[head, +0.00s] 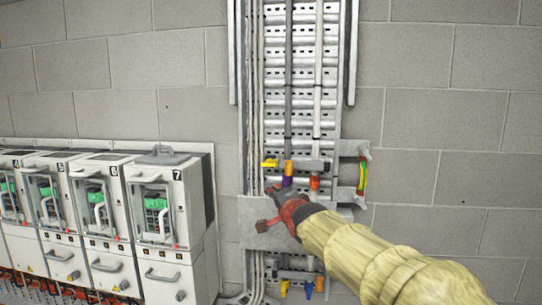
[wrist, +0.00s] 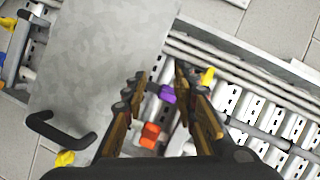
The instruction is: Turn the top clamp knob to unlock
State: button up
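In the head view, a row of small clamp knobs sits on the cable ladder above a grey plate: a yellow knob (head: 270,163), a purple knob (head: 287,181) and an orange knob (head: 314,183). I cannot tell which one is meant by the top clamp knob. My gripper (head: 264,208) is in front of the plate, just below this row. In the wrist view, my gripper (wrist: 161,77) is open, with the purple knob (wrist: 167,95) between its fingers. The orange knob (wrist: 150,134) is nearer the palm, and the yellow knob (wrist: 207,76) is outside the right finger. Contact is unclear.
The grey plate (wrist: 95,60) covers the ladder beside the left finger, with a black handle (wrist: 60,130) at its edge. A lower row has a blue knob (head: 319,284). White drive cabinets (head: 180,195) stand at left. Bare block wall (head: 450,130) is at right.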

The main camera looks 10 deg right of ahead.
aim_at(269, 166)
notch_tip(269, 166, up, 7)
jog(key=m+t, duration=0.2)
jog(key=m, duration=0.2)
jog(key=shift+w+a+r+p, duration=0.1)
jog(key=shift+w+p, duration=1.1)
jog(key=shift+w, duration=3.2)
grip_shut()
